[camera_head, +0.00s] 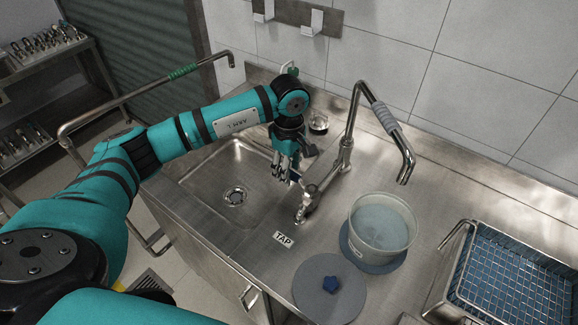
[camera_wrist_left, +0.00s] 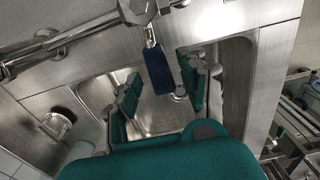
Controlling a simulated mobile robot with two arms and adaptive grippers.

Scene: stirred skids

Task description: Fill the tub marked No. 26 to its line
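A clear round tub (camera_head: 383,228) stands upright on a round blue mat (camera_head: 352,250) on the steel counter. It holds pale bluish water below its rim; no number or fill line can be read. The tap's spout (camera_head: 404,165) hangs above the tub's back right side, and I see no stream from it. The tap's blue lever (camera_wrist_left: 158,70) shows in the left wrist view. My left gripper (camera_head: 283,170) is at the tap's lever, its fingers apart on either side of the lever with gaps in the left wrist view. My right gripper is not in view.
A sink basin (camera_head: 222,190) lies left of the tap. A grey round lid (camera_head: 328,292) with a blue knob lies in front of the tub. A wire basket (camera_head: 510,285) with blue lining stands at the right.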

